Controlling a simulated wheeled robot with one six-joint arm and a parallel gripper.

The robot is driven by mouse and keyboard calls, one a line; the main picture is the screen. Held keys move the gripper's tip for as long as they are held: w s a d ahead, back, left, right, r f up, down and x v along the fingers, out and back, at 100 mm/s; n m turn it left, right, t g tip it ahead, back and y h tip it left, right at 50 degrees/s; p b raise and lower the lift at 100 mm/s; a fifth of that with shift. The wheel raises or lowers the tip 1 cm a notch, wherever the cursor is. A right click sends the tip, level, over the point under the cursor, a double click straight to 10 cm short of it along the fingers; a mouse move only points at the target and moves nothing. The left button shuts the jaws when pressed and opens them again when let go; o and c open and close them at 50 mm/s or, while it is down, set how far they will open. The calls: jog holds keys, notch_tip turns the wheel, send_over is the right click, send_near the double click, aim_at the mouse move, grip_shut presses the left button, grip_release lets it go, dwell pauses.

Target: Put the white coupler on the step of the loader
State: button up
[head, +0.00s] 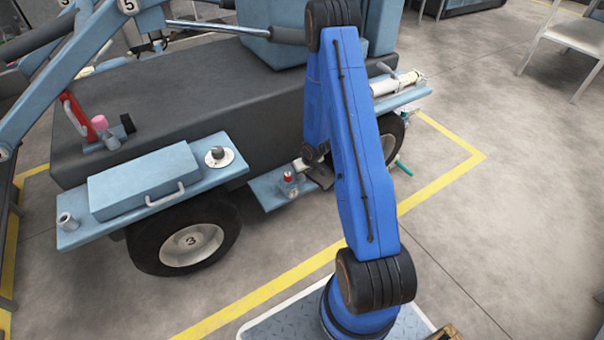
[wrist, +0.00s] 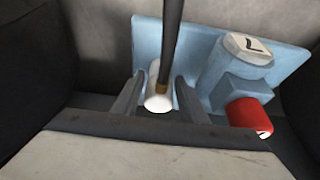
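The white coupler (wrist: 158,98) is a short white cylinder in the wrist view, with a dark hose or rod and a brass-coloured end in front of it. My gripper (wrist: 160,88) has its two dark fingers spread, one on each side of the coupler, with a visible gap on the right. The light blue step (wrist: 150,35) of the loader lies behind and below the coupler; I cannot tell whether they touch. In the head view the step (head: 264,194) sits low between the wheels, and my gripper (head: 320,178) is beside it, partly hidden by my blue arm.
On the step stands a blue fitting (wrist: 232,68) with a pale marked cap and a red cylinder (wrist: 250,117), right of my gripper. The loader's front wheel (head: 190,244) and fender (head: 215,178) are left of the step. Open floor (head: 480,230) lies right.

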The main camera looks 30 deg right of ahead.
jog(key=shift+o, duration=0.2)
jog(key=shift+r, duration=0.1)
jog(key=s+a+r+h, duration=0.15)
jog(key=s+r, duration=0.35)
jog(key=r, duration=0.9)
jog(key=s+a+r+m+h, duration=0.15)
jog(key=s+r, duration=0.35)
jog(key=r, duration=0.8)
jog(key=s+a+r+n, duration=0.1)
jog(key=s+a+r, duration=0.3)
jog(key=r, duration=1)
jog(key=s+a+r+y, duration=0.1)
jog(key=s+a+r, duration=0.2)
jog(key=s, duration=0.5)
jog(key=s+a+r+y, duration=0.1)
jog(key=s+a+r, duration=0.3)
jog(key=s, duration=0.5)
jog(key=s+a+r, duration=0.4)
jog(key=s, duration=0.5)
jog(key=shift+a+r+y, duration=0.2)
jog(key=shift+a+y, duration=0.1)
jog(key=shift+y, duration=0.1)
